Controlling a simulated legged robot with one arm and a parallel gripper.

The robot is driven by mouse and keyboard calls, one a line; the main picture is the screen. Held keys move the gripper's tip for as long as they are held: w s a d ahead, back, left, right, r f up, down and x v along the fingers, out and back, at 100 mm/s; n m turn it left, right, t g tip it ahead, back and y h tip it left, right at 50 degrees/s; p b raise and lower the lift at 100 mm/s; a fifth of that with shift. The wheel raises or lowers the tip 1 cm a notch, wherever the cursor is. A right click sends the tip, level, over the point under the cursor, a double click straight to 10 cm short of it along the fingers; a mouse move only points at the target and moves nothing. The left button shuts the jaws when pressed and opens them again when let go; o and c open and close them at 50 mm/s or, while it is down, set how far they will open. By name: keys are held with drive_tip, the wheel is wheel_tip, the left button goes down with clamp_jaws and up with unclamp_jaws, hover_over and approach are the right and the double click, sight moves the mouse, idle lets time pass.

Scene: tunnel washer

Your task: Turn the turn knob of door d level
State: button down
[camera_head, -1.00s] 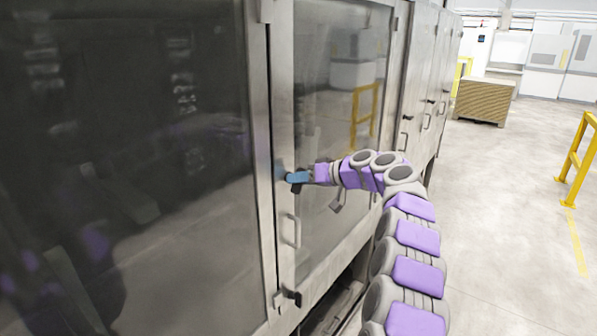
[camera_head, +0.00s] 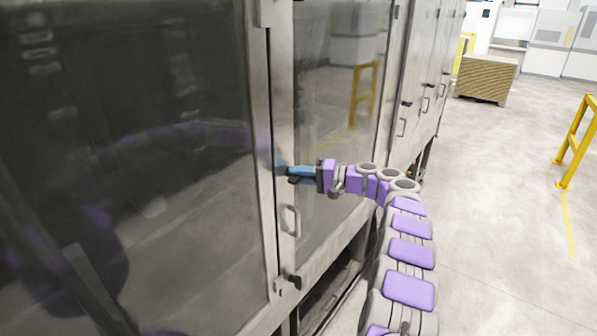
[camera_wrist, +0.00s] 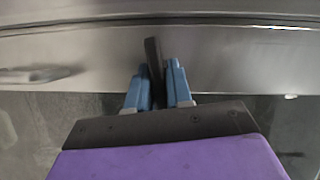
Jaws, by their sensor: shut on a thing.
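The door (camera_head: 335,60) is a glass pane in a steel frame, seen in the head view. On its left frame strip, the dark turn knob (camera_head: 294,179) is mostly hidden behind my blue fingers. My gripper (camera_head: 290,172) is shut on this knob and comes in from the right. In the wrist view, the knob (camera_wrist: 153,58) is a narrow black bar between the two blue fingertips of my gripper (camera_wrist: 158,80). It stands nearly upright in that picture, leaning slightly. I cannot read a door letter.
Below the knob are a steel pull handle (camera_head: 291,221) and a second black knob (camera_head: 292,281). A large dark glass panel (camera_head: 130,120) stands to the left. Floor to the right is clear, with a yellow rail (camera_head: 578,145) and a wooden crate (camera_head: 487,78) beyond.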

drive_tip(key=shift+d+f+m+y, duration=0.15)
drive_tip(key=shift+m+y, duration=0.25)
drive_tip(key=shift+m, duration=0.4)
drive_tip(key=c, duration=1.3)
unclamp_jaws()
drive_tip(key=shift+w+f, duration=0.1)
drive_tip(key=shift+c, duration=0.2)
drive_tip(key=shift+o, duration=0.9)
drive_tip(key=shift+w, duration=0.15)
drive_tip(key=shift+d, duration=0.1)
